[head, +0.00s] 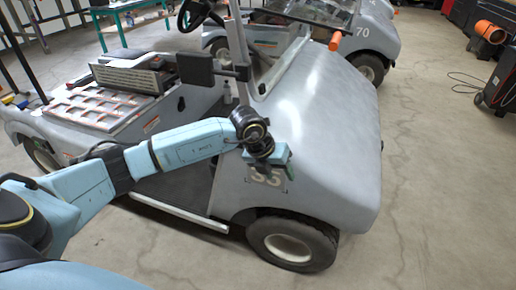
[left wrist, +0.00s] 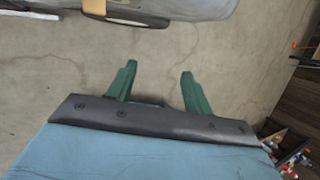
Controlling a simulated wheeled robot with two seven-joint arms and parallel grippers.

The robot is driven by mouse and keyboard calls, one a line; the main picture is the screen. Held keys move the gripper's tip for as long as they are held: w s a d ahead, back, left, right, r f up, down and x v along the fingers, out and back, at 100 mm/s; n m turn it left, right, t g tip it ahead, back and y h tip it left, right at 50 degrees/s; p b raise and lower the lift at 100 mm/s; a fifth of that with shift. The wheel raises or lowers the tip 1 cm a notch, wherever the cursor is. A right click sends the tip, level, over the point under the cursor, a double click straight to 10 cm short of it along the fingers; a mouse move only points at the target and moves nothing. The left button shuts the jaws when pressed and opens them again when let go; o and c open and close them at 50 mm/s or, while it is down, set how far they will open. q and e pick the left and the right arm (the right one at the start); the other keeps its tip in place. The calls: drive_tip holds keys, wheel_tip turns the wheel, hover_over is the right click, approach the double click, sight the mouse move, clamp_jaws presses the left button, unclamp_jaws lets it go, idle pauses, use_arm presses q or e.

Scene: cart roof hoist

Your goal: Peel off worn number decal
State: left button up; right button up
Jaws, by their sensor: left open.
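The worn number decal (head: 266,178), which seems to read 55, is on the front side panel of the grey cart (head: 325,125), above the front wheel. Its upper part is hidden behind my left gripper (head: 270,162) in the head view. My left gripper is in front of the panel at the decal's top edge; I cannot tell whether it touches. In the left wrist view my gripper's green fingers (left wrist: 158,70) are apart with only floor showing between them. The cart's edge and a wheel (left wrist: 125,14) show at the top there. My right gripper is not in view.
A second cart (head: 372,35), marked 70, stands behind. The near cart's front wheel (head: 292,243) is just below the decal. A dark machine (head: 500,85) with a cable is at right. The floor (head: 440,200) right of the cart is clear.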

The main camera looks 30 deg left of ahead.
use_arm(q)
drive_tip(key=w+a+r+y, duration=0.1)
drive_tip(key=a+r+y, duration=0.25)
drive_tip(key=a, duration=0.35)
drive_tip(key=b, duration=0.3)
approach(264, 179)
drive_tip(key=shift+w+d+f+n+y, duration=0.3)
drive_tip(key=shift+d+f, duration=0.15)
drive_tip(key=shift+f, duration=0.1)
drive_tip(key=shift+w+a+f, duration=0.1)
drive_tip(key=shift+w+f, duration=0.2)
drive_tip(key=shift+f, duration=0.35)
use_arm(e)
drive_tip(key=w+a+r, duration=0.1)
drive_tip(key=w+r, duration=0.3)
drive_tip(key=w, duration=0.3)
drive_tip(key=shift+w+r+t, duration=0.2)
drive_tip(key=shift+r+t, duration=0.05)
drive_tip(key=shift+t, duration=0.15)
use_arm(q)
clamp_jaws()
